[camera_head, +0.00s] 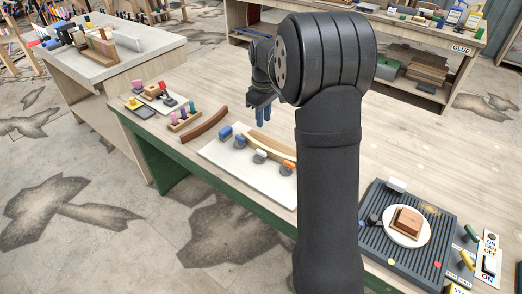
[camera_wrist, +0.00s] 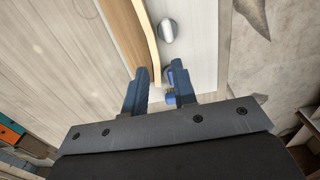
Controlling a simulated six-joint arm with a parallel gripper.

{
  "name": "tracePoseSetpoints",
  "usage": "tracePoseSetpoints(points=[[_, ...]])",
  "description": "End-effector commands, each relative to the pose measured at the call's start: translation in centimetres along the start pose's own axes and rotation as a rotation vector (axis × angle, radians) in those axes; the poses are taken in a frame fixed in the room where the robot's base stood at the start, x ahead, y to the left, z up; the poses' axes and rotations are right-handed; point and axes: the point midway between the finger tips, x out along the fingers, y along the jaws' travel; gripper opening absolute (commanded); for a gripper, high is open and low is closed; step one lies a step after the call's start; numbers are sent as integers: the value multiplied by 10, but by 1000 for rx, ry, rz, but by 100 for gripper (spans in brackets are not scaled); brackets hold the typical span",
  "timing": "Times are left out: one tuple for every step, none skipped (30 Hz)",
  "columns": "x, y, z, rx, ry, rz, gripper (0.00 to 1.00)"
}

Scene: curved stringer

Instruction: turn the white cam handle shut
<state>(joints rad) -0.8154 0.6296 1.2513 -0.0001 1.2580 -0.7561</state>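The white cam handle (camera_head: 260,155) sits atop a grey cam on the pale board (camera_head: 228,160), beside the curved light-wood strip (camera_head: 272,146). Two blue-handled cams (camera_head: 225,133) are left of it and an orange handle (camera_head: 289,164) is right of it, partly hidden by my arm. My gripper (camera_head: 263,116) hangs over the far side of the strip, fingers down, apart from the white handle. In the wrist view my gripper (camera_wrist: 159,68) is open with a gap between its blue fingers.
A dark brown curved piece (camera_head: 205,125) lies left of the board, near a peg rack (camera_head: 184,120). A grooved dark tray (camera_head: 390,225) with a wood block on a white disc stands at the right. The tabletop behind my gripper is largely clear.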

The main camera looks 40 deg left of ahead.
Motion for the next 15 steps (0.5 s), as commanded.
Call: tracePoseSetpoints(points=[[-20, -5, 0, -1, 4, 3, 25], [-28, -8, 1, -1, 2, 2, 25], [-37, -11, 1, -1, 2, 2, 25], [-42, -13, 2, -1, 1, 0, 25], [-45, -14, 2, -1, 0, 0, 25], [-46, -15, 3, 0, -1, -1, 25], [-46, -16, 3, 0, -2, -2, 25], [-44, -16, 3, 0, -3, -3, 25], [-39, -16, 4, 0, -4, -4, 25], [-34, -16, 4, 0, -5, -5, 25], [-30, -16, 4, 0, -5, -5, 25], [-23, -16, 4, 0, -5, -5, 25], [-17, -16, 4, 0, -5, -5, 25], [-10, -16, 4, 0, -6, -5, 25], [-1, -16, 4, 0, -6, -6, 25]])
